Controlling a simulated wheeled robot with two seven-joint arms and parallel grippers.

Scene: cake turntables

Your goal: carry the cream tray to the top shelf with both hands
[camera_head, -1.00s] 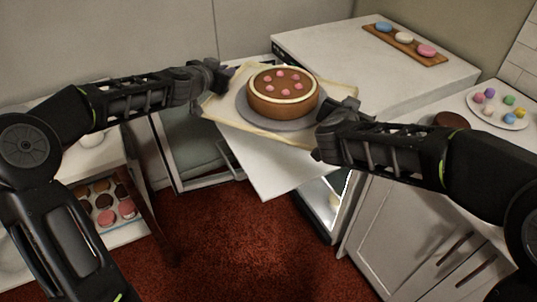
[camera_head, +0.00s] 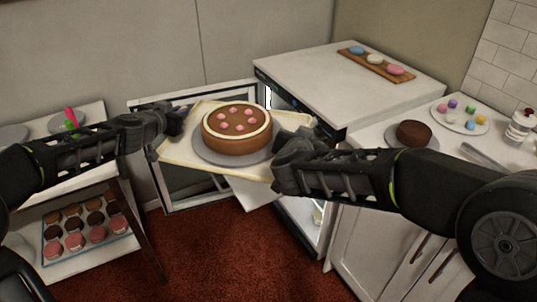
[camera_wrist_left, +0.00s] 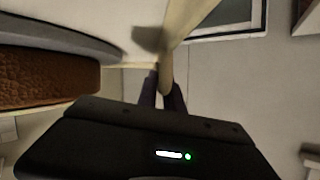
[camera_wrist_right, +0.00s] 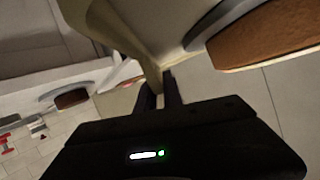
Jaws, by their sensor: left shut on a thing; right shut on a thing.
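The cream tray (camera_head: 178,153) is held in the air in front of the open white cabinet. A round brown cake (camera_head: 237,139) with pink dots and a pale rim stands on a grey disc (camera_head: 215,158) on the tray. My left gripper (camera_head: 181,117) is shut on the tray's left edge; in the left wrist view its fingers (camera_wrist_left: 162,92) pinch the tray rim (camera_wrist_left: 184,22). My right gripper (camera_head: 290,150) is shut on the tray's right edge; in the right wrist view its fingers (camera_wrist_right: 160,92) pinch the rim (camera_wrist_right: 128,28). The cabinet's inside is mostly hidden behind the tray and arms.
A glass door (camera_head: 190,190) stands open at left. A white panel (camera_head: 250,192) juts out below the tray. The white cabinet top (camera_head: 335,88) carries a wooden board (camera_head: 376,66) with macarons. A counter with a dark cake (camera_head: 414,133) is at right; a macaron rack (camera_head: 88,228) is at left.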

